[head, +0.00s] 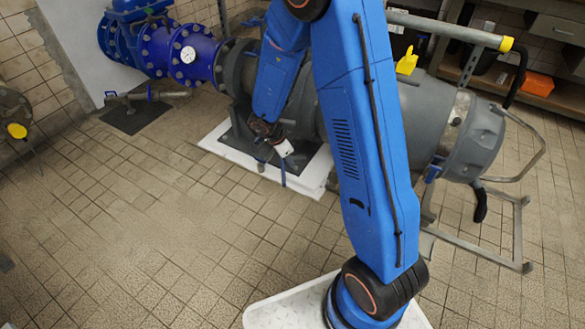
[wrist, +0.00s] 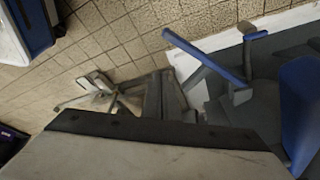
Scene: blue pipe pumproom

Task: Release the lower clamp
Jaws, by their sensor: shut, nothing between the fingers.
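My gripper (head: 277,157) is at the low end of my arm in the head view, beside the grey pump body and just above the white base slab. It is shut and holds nothing. A thin blue lever (head: 283,174), likely the lower clamp's handle, hangs close by it. In the wrist view a blue lever (wrist: 203,55) sticks out from a grey fitting, apart from the pale block that fills the lower edge. The clamp's body is mostly hidden behind my arm in the head view.
The grey pump (head: 425,115) lies on a metal frame (head: 520,235). Blue pipe (head: 175,52) with a gauge joins it at left. A white base slab (head: 222,142) lies below. An orange box (head: 537,83) sits on a shelf.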

